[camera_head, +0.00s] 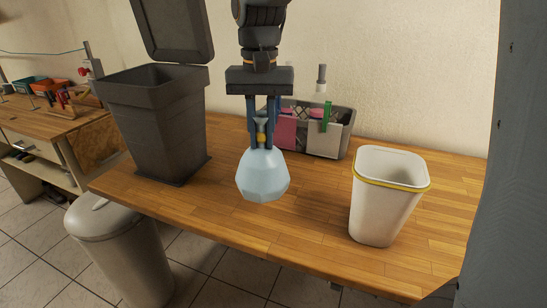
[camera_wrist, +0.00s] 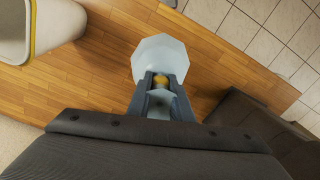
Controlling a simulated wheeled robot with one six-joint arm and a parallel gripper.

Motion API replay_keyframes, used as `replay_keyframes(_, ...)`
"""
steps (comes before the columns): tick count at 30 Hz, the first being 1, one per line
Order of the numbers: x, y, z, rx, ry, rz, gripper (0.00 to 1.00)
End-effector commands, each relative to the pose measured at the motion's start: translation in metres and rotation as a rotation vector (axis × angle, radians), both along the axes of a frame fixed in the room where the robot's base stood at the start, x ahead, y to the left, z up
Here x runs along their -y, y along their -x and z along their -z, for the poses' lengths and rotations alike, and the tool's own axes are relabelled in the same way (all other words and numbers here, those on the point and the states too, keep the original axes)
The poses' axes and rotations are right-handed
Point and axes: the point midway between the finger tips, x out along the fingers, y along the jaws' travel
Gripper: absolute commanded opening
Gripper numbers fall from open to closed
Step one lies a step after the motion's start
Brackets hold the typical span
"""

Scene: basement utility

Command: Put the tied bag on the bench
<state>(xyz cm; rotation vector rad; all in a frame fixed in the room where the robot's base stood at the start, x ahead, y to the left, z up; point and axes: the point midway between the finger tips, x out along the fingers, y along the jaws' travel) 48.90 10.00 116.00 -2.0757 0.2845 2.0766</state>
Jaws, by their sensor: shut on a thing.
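The tied bag (camera_head: 263,176) is pale blue and faceted, with a yellow tie at its neck. My gripper (camera_head: 262,138) points down and is shut on the neck of the bag. The bag hangs upright below the fingers, over the middle of the wooden bench (camera_head: 215,205). I cannot tell whether its underside touches the bench top. In the wrist view the bag (camera_wrist: 160,55) shows beyond the fingertips (camera_wrist: 160,85), with the bench (camera_wrist: 100,75) behind it.
A dark grey bin (camera_head: 155,120) with a raised lid stands left on the bench. A white bin (camera_head: 385,200) with a yellow band stands right. A grey caddy (camera_head: 338,140) with bottles is behind. A lidded bin (camera_head: 110,245) stands on the floor.

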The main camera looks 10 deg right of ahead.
Motion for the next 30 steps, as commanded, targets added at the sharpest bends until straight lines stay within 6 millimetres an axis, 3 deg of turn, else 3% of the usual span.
replay_keyframes(15,0.000,0.000,0.055,0.000,0.000,-0.001,0.00)
replay_keyframes(27,0.000,0.000,0.060,0.001,0.000,-0.001,0.00)
replay_keyframes(28,0.000,0.000,0.061,0.000,0.000,-0.001,0.22)
replay_keyframes(30,0.000,0.000,0.060,0.000,0.000,-0.001,0.34)
